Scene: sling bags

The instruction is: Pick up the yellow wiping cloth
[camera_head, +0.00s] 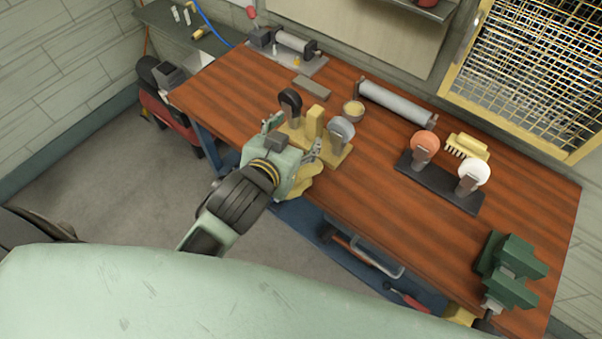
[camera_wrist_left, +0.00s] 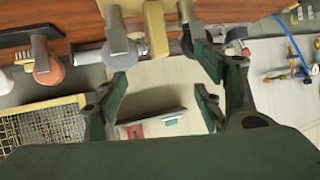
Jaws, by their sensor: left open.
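A yellow, soft-looking piece that appears to be the wiping cloth (camera_head: 304,181) shows at the front edge of the wooden bench, partly hidden behind my left gripper. My left gripper (camera_head: 293,137) is over the bench's front edge, just in front of a yellow stand (camera_head: 341,156) with a dark and a grey disc. Its fingers are spread apart with nothing between them. In the left wrist view the open fingers (camera_wrist_left: 160,100) show with the wall and a shelf beyond, and I cannot make out the cloth there. My right gripper is not in view.
The bench's middle right is clear.

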